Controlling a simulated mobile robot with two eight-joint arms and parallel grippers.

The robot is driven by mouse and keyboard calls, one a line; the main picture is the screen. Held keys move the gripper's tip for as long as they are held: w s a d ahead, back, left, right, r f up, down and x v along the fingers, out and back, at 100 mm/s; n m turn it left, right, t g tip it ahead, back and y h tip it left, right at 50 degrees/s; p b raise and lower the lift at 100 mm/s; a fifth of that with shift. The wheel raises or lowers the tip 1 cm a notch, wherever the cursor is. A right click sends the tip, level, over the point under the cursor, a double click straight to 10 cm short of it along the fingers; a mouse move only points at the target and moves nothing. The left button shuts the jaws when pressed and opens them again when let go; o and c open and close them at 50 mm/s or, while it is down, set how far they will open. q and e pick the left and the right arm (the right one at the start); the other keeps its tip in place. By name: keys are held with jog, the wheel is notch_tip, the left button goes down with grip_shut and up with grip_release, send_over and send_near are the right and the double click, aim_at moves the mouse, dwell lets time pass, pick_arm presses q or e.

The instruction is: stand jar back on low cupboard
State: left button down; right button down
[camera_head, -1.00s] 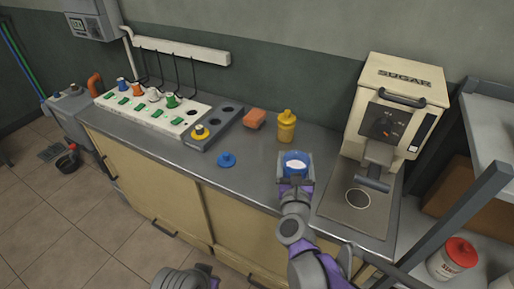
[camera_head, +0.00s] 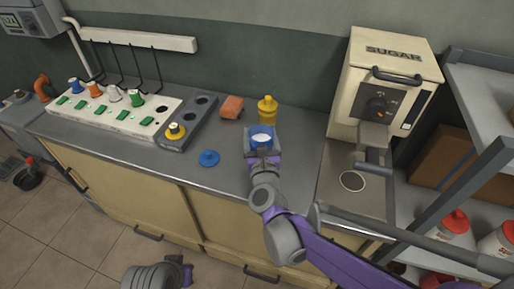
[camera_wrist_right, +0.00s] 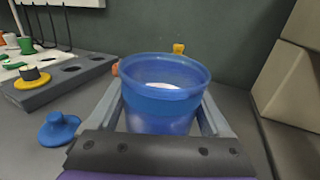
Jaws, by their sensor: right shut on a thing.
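An open blue jar (camera_head: 261,131) with white contents stands upright in my right gripper (camera_head: 262,143), over the grey top of the low cupboard (camera_head: 225,180). In the right wrist view the jar (camera_wrist_right: 163,110) sits between the two grey fingers, which are shut on its sides. I cannot tell whether its base touches the top. A round blue lid with a knob (camera_head: 209,158) lies on the top to the left of the jar; it also shows in the wrist view (camera_wrist_right: 59,130).
A yellow bottle (camera_head: 267,110) and an orange block (camera_head: 231,107) stand behind the jar. A white rack (camera_head: 110,116) with coloured pegs is at left. The SUGAR machine (camera_head: 385,85) is at right, beside shelves with red-lidded containers (camera_head: 454,224). The front middle of the top is clear.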

jog(key=shift+f+b, duration=0.75)
jog(key=shift+f, duration=2.15)
jog(key=shift+f, duration=0.15)
grip_release()
jog(key=shift+s, duration=0.3)
jog(key=s, duration=0.7)
jog(key=s+d, duration=0.1)
jog(key=s, duration=0.3)
jog(key=shift+s+p, duration=0.2)
jog(key=shift+p, duration=0.2)
